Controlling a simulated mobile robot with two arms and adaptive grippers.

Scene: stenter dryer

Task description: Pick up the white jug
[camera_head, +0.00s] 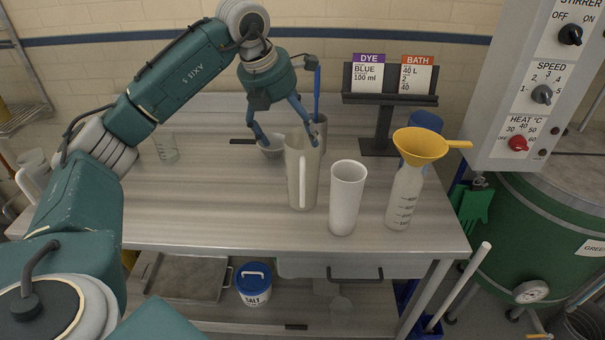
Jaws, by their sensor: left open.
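The white jug (291,185) stands upright on the steel table near the middle, with its handle facing me. My left gripper (289,138) is open at the jug's rim, its fingers pointing down. One finger is left of the jug, and the other overlaps the rim at its right side. I cannot tell whether either finger touches the jug or whether one is inside the rim. My right gripper is not in view.
A white tumbler (346,200) stands close right of the jug. Beyond it is a bottle (404,197) with a yellow funnel (420,146). A glass beaker (166,149) stands left; the table's front left is clear.

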